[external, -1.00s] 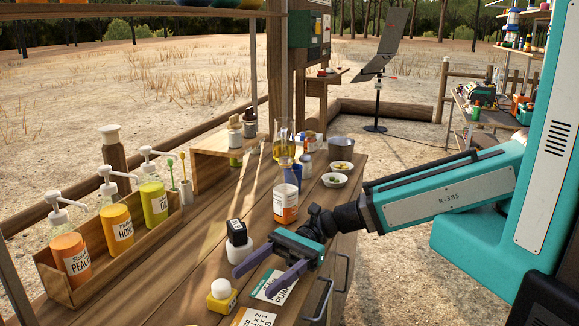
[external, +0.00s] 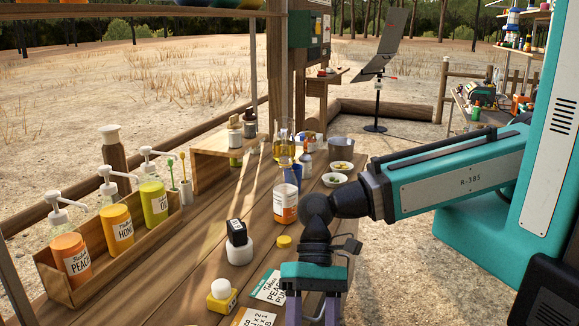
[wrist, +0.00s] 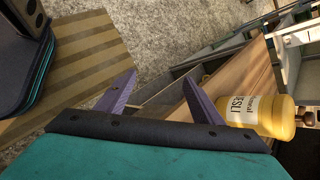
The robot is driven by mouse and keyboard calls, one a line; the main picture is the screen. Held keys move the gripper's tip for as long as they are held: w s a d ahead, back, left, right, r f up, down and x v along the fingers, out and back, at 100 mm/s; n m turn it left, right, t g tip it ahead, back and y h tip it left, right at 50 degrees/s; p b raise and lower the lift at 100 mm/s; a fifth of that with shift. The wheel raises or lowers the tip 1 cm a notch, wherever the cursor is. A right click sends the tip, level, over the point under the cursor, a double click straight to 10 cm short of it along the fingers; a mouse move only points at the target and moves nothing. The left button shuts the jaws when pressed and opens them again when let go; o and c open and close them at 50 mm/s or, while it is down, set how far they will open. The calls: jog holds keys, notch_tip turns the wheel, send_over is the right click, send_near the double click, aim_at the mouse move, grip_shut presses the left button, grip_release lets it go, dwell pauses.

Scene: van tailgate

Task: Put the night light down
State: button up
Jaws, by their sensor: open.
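A small lamp-like object with a white dome on a yellow block (external: 222,295), perhaps the night light, stands upright on the wooden table (external: 190,275) near its front in the external view. A black cube (external: 237,232) on a round white base (external: 239,251) stands behind it; I cannot tell for sure which of the two is the night light. My gripper (external: 313,314) is open at the table's right edge, right of both and apart from them. In the wrist view its fingers (wrist: 160,78) are spread with nothing between them.
Printed cards (external: 270,287) and a yellow cap (external: 284,241) lie between the gripper and these objects. A white-and-orange bottle (external: 285,205) stands farther back. Pump bottles fill a wooden rack (external: 103,258) at left. The wrist view shows a yellow labelled jar (wrist: 262,113) right of the fingers.

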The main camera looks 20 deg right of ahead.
aim_at(230, 293)
jog(key=w+a+r+n+t, duration=0.1)
jog(key=w+a+n+t, duration=0.1)
jog(key=t, duration=0.2)
jog(key=w+a+r+n+t, duration=0.1)
jog(key=w+a+n+t, duration=0.1)
jog(key=w+n+t, duration=0.1)
jog(key=w+a+r+n+t+y, duration=0.1)
jog(key=w+a+r+n+t, duration=0.1)
jog(key=w+t, duration=0.1)
jog(key=shift+n+t, duration=0.4)
jog(key=shift+t, duration=0.4)
jog(key=w+t, duration=0.1)
jog(key=w, duration=0.1)
jog(key=w+m+t+y+p, duration=0.1)
jog(key=w, duration=0.1)
jog(key=w+f+t, duration=0.1)
jog(key=w+t, duration=0.1)
jog(key=shift+w+a+m+y, duration=0.25)
jog(key=shift+w+m+y, duration=0.05)
jog(key=shift+w+a+t+y+p, duration=0.35)
jog(key=shift+w+t+y, duration=0.15)
jog(key=shift+w+y, duration=0.15)
jog(key=shift+a+f+y, duration=0.15)
jog(key=shift+a+y, duration=0.2)
jog(key=shift+y, duration=0.4)
jog(key=shift+w+d+f+t+p, duration=0.1)
jog(key=shift+w+f+t+p, duration=0.1)
jog(key=shift+t+p, duration=0.1)
